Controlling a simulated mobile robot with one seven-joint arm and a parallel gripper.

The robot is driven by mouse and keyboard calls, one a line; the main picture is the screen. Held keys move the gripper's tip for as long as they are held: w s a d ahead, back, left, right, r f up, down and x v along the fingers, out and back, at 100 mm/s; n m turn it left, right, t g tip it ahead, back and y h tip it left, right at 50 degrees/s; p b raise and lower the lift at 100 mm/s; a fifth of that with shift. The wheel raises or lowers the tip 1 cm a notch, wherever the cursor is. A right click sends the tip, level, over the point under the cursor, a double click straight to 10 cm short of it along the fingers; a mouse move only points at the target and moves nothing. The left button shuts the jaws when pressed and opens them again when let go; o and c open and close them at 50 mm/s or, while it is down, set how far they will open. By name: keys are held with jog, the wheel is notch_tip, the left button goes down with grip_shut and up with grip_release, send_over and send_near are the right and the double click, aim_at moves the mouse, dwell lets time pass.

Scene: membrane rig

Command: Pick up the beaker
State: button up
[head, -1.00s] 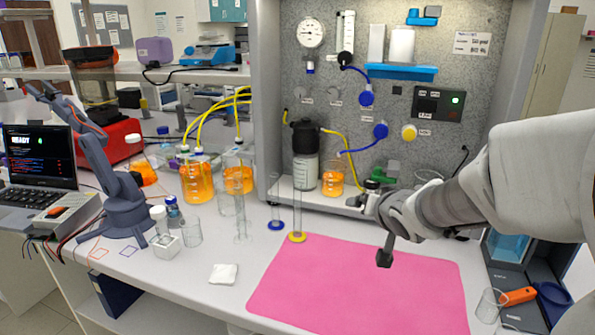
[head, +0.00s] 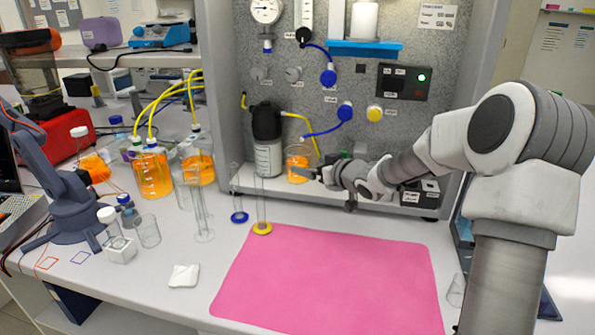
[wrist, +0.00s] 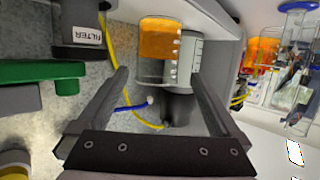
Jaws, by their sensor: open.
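A small beaker of orange liquid (head: 297,168) stands upright on the rig's white base, right of the black-capped bottle (head: 267,140). In the wrist view the beaker (wrist: 158,52) is ahead, beyond the finger ends, with the bottle (wrist: 187,65) partly behind it. My gripper (head: 316,174) is open and empty, close to the beaker's right side in the head view. The wrist view shows both fingers (wrist: 155,80) spread wide, with a gap before the beaker. I cannot tell whether either finger touches it.
Yellow and blue tubes (head: 322,134) hang beside the beaker. Tall cylinders (head: 262,205) stand left of the pink mat (head: 325,280), which is clear.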

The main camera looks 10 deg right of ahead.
aim_at(304, 163)
jog(key=x, duration=0.3)
jog(key=shift+w, duration=0.1)
jog(key=shift+b+x, duration=0.65)
jog(key=shift+x, duration=2)
jog(key=shift+d+f, duration=0.15)
jog(key=shift+d, duration=0.05)
jog(key=c, duration=1.4)
